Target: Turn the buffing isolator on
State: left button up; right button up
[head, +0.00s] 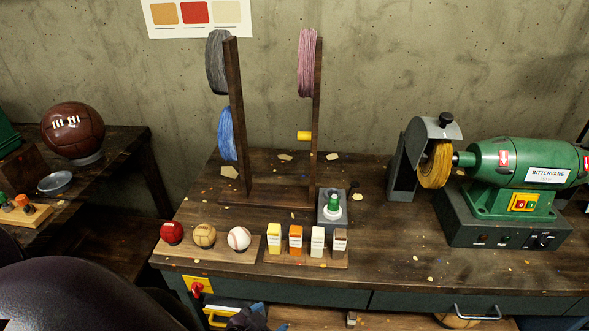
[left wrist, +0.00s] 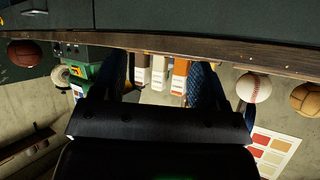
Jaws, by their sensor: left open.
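A red rotary knob on a yellow plate (head: 198,287), which looks like the isolator, is on the bench's dark front at the left in the head view. Its exact angle is too small to tell. My left gripper (head: 248,317) shows partly at the bottom edge, below and to the right of the knob and apart from it. In the left wrist view its two blue textured fingers (left wrist: 159,82) are spread with nothing held between them. I cannot make out the knob there. The green buffing machine (head: 520,165) stands on the bench at the right. My right gripper is not in view.
A yellow handle (head: 218,316) sits just below the knob. Above, the bench edge (head: 380,292) juts out, with a ball tray (head: 210,256) and a block tray (head: 303,262) near it. A dark drawer front (head: 435,304) lies to the right.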

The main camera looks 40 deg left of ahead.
aim_at(196, 287)
jog(key=u, duration=2.05)
jog(key=k+j, duration=0.05)
